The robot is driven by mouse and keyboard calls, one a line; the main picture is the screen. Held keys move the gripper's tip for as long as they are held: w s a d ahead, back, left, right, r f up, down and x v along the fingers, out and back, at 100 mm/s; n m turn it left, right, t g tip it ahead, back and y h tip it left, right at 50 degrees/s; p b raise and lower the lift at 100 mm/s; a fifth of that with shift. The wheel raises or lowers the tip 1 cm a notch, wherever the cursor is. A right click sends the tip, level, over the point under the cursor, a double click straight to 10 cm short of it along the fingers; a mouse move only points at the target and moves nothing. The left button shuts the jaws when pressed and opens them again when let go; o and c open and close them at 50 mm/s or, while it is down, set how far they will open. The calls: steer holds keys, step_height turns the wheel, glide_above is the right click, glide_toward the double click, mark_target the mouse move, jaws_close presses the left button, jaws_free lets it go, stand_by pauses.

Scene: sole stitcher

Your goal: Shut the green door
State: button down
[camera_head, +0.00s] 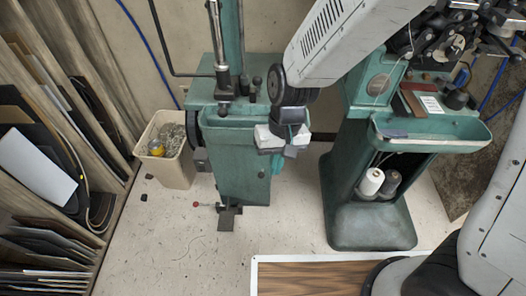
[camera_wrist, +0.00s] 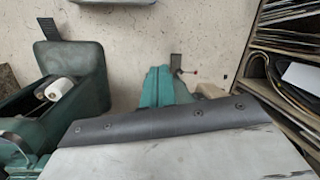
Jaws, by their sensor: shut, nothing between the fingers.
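A green machine pedestal (camera_head: 238,165) stands left of centre in the head view, with a flat front panel and a small round fitting near its right edge. A teal piece (camera_head: 277,164) shows at its right, partly behind my gripper; I cannot tell whether it is the green door standing open. In the wrist view the teal pedestal (camera_wrist: 156,86) shows beyond the grey gripper body. My gripper (camera_head: 284,150) is shut and empty, in front of the pedestal's upper right side in the picture; contact cannot be told.
A second green machine (camera_head: 370,220) at right has an open recess with a white spool (camera_head: 371,181) and a grey one. A beige bin (camera_head: 165,160) stands left of the pedestal. A foot pedal (camera_head: 227,217) sticks out below. Wooden shelves (camera_head: 50,215) line the left.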

steer(key=w+a+f+m+t, duration=0.15)
steer(key=a+f, duration=0.25)
steer(key=f, duration=0.6)
steer(key=w+a+f+t+h, duration=0.1)
steer(key=a+f+t, duration=0.2)
steer(key=f, duration=0.7)
steer(key=w+a+f+m+t, duration=0.1)
steer(key=a+f+t, duration=0.25)
steer(key=f, duration=0.75)
step_height(320, 180, down, 3)
steer(key=w+d+m+t+h, duration=0.1)
steer(key=w+d+t+h, duration=0.1)
steer(key=w+t, duration=0.15)
steer(key=w+d+r+m+t+h, duration=0.2)
steer(key=w+d+r+t, duration=0.1)
steer(key=r+t, duration=0.55)
steer(key=w+d, duration=0.2)
steer(key=w, duration=1.1)
steer(key=shift+w+d+r, duration=0.25)
steer(key=shift+r, duration=0.15)
